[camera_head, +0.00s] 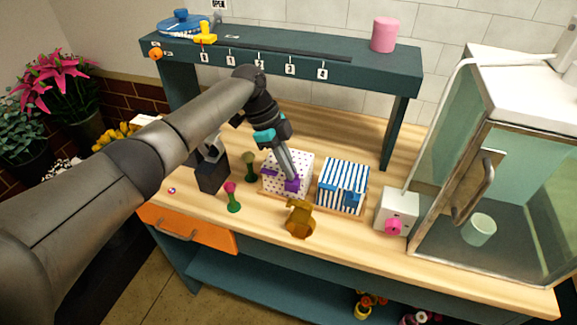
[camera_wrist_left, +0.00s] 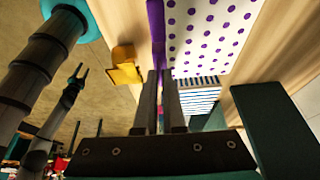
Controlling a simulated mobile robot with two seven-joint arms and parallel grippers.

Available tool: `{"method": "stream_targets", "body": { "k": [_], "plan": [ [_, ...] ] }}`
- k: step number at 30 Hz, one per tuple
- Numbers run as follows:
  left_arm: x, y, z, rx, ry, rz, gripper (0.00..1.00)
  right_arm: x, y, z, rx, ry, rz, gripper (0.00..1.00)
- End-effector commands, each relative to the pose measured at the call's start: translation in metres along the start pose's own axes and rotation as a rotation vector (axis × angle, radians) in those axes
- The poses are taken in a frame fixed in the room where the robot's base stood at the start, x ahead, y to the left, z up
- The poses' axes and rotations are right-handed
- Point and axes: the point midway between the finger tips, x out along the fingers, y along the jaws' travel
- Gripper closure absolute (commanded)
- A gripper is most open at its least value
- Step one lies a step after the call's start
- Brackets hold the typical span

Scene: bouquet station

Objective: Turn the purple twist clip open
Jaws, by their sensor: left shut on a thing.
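A white box with purple dots (camera_head: 300,160) stands on the wooden worktop; its dots also show in the left wrist view (camera_wrist_left: 208,35). The purple twist clip (camera_head: 292,186) is on the box's front side, partly covered by my gripper. In the left wrist view a purple strip (camera_wrist_left: 156,30) runs up from the fingertips. My left gripper (camera_head: 290,178) reaches down over the box, its fingers close together on the purple clip. The clip's exact turn is hard to see. A dark arm with a small two-pronged end (camera_wrist_left: 78,72) shows in the left wrist view, perhaps my right one.
A blue-striped box (camera_head: 343,185) stands close on the right. A brown-gold object (camera_head: 299,217) is in front. Green holders (camera_head: 250,165), one with a pink top (camera_head: 232,197), stand left. A glass cabinet (camera_head: 490,190) and a white box with a pink knob (camera_head: 397,212) are right.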

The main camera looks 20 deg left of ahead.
Motion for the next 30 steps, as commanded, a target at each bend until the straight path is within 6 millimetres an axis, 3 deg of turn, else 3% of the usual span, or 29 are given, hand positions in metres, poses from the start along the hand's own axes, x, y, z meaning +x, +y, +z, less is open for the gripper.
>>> {"method": "stream_targets", "body": {
  "k": [1,9,19,23,30],
  "plan": [
    [0.000,0.000,0.000,0.000,-0.002,0.001,0.91,0.000,0.000,0.000,0.000,0.000,0.000,0.50],
    [0.000,0.000,0.000,0.000,-0.001,0.000,0.62,0.000,0.000,0.000,0.000,0.000,0.000,0.50],
    [-0.006,-0.001,0.000,-0.001,0.000,-0.002,0.62,0.000,0.000,0.000,0.000,0.000,0.000,0.50],
    [-0.024,-0.001,0.000,0.001,0.000,-0.004,0.62,0.000,0.000,0.000,0.000,0.000,0.000,0.50],
    [-0.082,-0.001,0.000,-0.001,0.000,-0.005,0.62,0.000,0.000,0.000,0.000,0.000,0.000,0.50]
  ]
}}
